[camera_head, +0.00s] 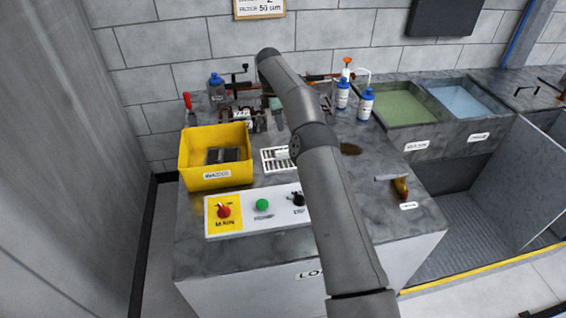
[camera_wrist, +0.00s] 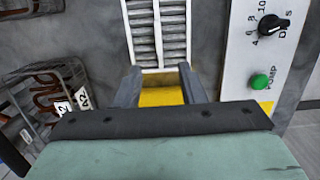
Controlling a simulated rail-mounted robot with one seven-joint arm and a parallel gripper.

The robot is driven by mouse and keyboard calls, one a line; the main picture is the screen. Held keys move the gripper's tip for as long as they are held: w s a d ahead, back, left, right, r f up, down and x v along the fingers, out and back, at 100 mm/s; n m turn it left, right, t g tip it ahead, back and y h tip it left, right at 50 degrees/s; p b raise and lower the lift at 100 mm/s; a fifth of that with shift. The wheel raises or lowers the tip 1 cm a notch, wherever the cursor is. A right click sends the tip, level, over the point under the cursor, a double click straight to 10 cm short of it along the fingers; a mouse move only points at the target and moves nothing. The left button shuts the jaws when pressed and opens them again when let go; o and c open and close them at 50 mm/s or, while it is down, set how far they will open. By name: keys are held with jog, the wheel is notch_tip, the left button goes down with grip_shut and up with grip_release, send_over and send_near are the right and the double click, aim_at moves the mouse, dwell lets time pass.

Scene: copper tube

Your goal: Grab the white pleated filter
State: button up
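A white-framed, slatted piece (camera_head: 270,163) lies on the grey bench, partly hidden by my arm. It looks like the white pleated filter, but I cannot tell it from a grate. A small white thing (camera_head: 282,152) shows at its upper right. In the wrist view the slatted piece (camera_wrist: 159,30) has grey slats and a middle bar, just beyond my fingertips. My gripper (camera_wrist: 160,78) is open, with nothing held and a yellow surface between the fingers. In the head view my gripper (camera_head: 278,124) hangs above the bench behind the slatted piece.
A yellow bin (camera_head: 215,178) with dark grey contents stands left of the slatted piece. A control panel (camera_head: 245,211) with knobs lies in front. A wire basket (camera_wrist: 45,95) holds copper parts. Blue-white bottles (camera_head: 366,104) and two sinks (camera_head: 400,108) are at right.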

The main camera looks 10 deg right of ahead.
send_over(275, 160)
jog(key=d, duration=0.3)
jog(key=f, duration=0.9)
jog(key=shift+w+a, duration=0.15)
jog(key=shift+w, duration=0.05)
jog(key=shift+w+f+p, duration=0.15)
jog(key=shift+f+p, duration=0.55)
jog(key=shift+f, duration=2)
jog(key=shift+c, duration=0.3)
grip_shut()
